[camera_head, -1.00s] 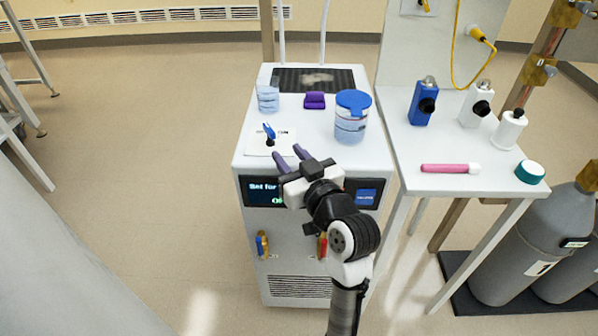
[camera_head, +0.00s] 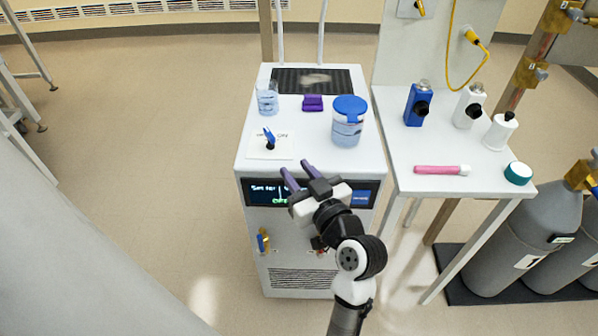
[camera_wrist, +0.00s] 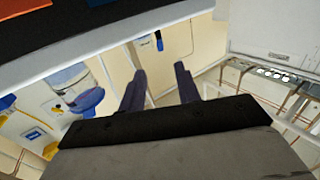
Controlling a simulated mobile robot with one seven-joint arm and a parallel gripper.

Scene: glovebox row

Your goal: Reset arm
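My gripper (camera_head: 297,177) is in front of the white chiller-like unit (camera_head: 312,225), near its display (camera_head: 262,191). Its two purple fingers are apart with nothing between them. In the wrist view the fingers (camera_wrist: 158,88) also stand apart and empty. A blue toggle switch (camera_head: 269,138) on a white label plate stands on top of the unit, beyond the fingertips and apart from them. My arm hides part of the unit's front.
On the unit stand a blue-lidded jar (camera_head: 348,121), a beaker (camera_head: 267,98) and a purple block (camera_head: 313,103). The side table (camera_head: 435,145) holds bottles and a pink tube (camera_head: 442,170). Gas cylinders (camera_head: 520,240) stand at right. The floor at left is clear.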

